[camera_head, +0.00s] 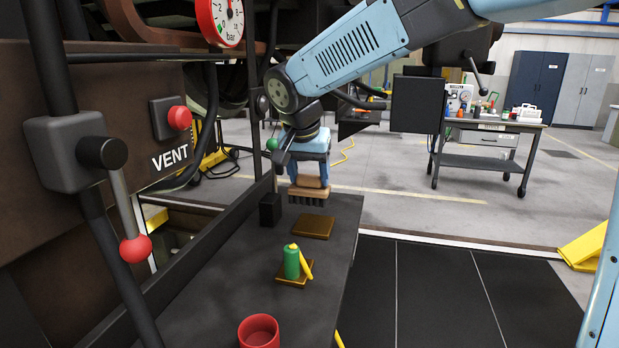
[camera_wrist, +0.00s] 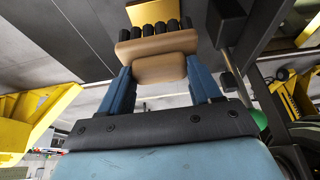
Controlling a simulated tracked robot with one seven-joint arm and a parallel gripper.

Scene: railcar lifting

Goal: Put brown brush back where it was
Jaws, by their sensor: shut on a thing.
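The brown brush (camera_head: 309,192) has a tan wooden body and dark bristles. My gripper (camera_head: 310,178) is shut on its grip, with the bristles pointing down. The brush is held above the far part of the dark shelf (camera_head: 240,275), close behind a flat brown square pad (camera_head: 313,227), which is empty. In the wrist view the brush (camera_wrist: 157,45) sits between the blue fingers of my gripper (camera_wrist: 160,72), and the yellow-brown pad (camera_wrist: 160,14) shows beyond the bristles.
A red cup (camera_head: 259,331) is at the front. A black block (camera_head: 270,209) stands left of the brush. A red-knobbed lever (camera_head: 128,210) juts out at left.

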